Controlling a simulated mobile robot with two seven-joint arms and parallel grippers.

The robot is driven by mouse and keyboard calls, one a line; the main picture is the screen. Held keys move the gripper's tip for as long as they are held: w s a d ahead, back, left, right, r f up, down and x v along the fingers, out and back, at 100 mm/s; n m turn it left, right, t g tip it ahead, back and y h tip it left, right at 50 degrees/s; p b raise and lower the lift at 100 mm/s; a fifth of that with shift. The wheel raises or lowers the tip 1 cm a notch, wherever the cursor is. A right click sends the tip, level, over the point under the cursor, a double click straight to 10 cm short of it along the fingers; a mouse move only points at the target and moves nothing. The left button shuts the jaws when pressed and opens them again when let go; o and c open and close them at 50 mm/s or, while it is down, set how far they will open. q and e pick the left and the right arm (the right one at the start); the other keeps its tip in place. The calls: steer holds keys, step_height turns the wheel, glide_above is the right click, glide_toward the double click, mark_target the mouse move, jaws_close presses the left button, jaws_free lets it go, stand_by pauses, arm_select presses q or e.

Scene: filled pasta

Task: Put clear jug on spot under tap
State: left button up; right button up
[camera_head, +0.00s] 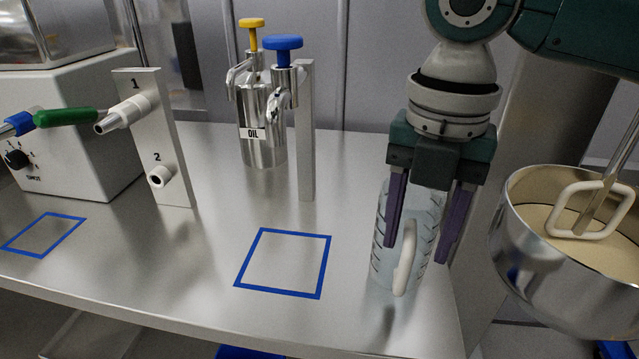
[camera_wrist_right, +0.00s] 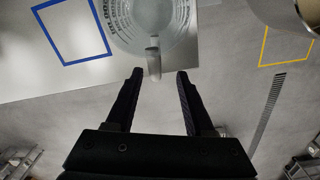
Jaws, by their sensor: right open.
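The clear jug (camera_head: 408,225) with measuring marks and a pale handle (camera_head: 405,257) stands upright at the right end of the steel counter. My right gripper (camera_head: 418,254) points down in front of the jug, its two purple fingers open. In the right wrist view the jug (camera_wrist_right: 150,22) is at the top, and its handle lies just beyond and between the open fingertips (camera_wrist_right: 158,72). A blue-outlined square (camera_head: 290,235) is left of the jug, in front of a blue-knobbed tap (camera_head: 283,60) on a post. Another blue square (camera_head: 45,213) is at far left. My left gripper is not seen.
A steel OIL dispenser (camera_head: 262,145) stands at the back. A plate with two outlets (camera_head: 152,140) and a green lever (camera_head: 75,116) is at left. A mixer bowl (camera_head: 575,285) is close on the right. The counter between the outlet plate and jug is mostly clear.

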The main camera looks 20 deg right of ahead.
mark_target(399, 292)
steer(key=f, duration=0.6)
steer(key=shift+a, duration=0.3)
steer(key=shift+c, duration=0.2)
jaws_close()
stand_by(0.8)
